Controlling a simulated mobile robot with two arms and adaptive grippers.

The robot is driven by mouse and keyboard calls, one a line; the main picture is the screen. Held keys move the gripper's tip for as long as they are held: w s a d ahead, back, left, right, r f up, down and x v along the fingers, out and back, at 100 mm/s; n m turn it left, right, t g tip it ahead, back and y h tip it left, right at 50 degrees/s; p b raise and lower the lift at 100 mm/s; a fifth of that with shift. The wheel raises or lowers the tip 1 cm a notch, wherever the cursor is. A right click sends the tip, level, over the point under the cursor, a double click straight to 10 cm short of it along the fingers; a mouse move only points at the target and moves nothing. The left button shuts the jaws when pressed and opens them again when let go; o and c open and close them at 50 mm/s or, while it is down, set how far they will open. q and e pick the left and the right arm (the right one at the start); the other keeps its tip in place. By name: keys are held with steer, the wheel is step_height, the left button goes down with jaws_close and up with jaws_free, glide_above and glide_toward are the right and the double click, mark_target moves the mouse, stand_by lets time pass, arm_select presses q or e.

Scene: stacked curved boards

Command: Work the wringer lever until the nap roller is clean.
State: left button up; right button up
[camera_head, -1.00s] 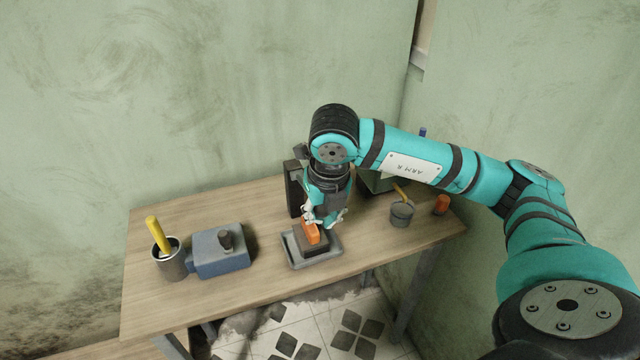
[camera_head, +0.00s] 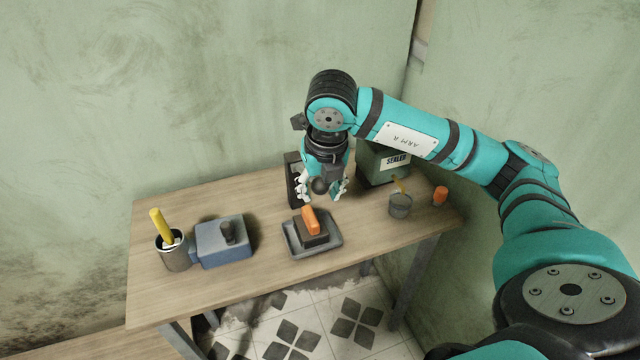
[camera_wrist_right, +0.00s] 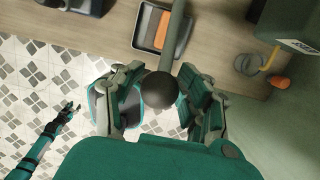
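A lever's grey rod (camera_wrist_right: 173,35) ends in a dark ball knob (camera_wrist_right: 158,90), which lies between the spread fingers of my right gripper (camera_wrist_right: 162,100) in the right wrist view, with gaps at both sides. In the head view the knob (camera_head: 320,185) also shows between the fingers of that gripper (camera_head: 322,188). A dark upright stand (camera_head: 293,182) is just behind it. An orange bar (camera_head: 310,220) lies on a dark block in a grey tray (camera_head: 330,247); I cannot tell if it is the nap roller. My left gripper (camera_wrist_right: 70,108) is small in the right wrist view, over the floor.
On the wooden table (camera_head: 200,205) a blue box (camera_head: 222,245) and a cup (camera_head: 174,258) with a yellow handle stand at left. A grey pot (camera_head: 400,206), an orange cup (camera_head: 440,195) and a green sealer can (camera_head: 375,167) stand at right.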

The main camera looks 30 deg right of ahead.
steer(key=shift+o, duration=1.1)
steer(key=shift+f, duration=0.2)
steer(key=shift+r, duration=0.15)
steer(key=shift+p+v, duration=2.1)
steer(key=shift+v, duration=1.35)
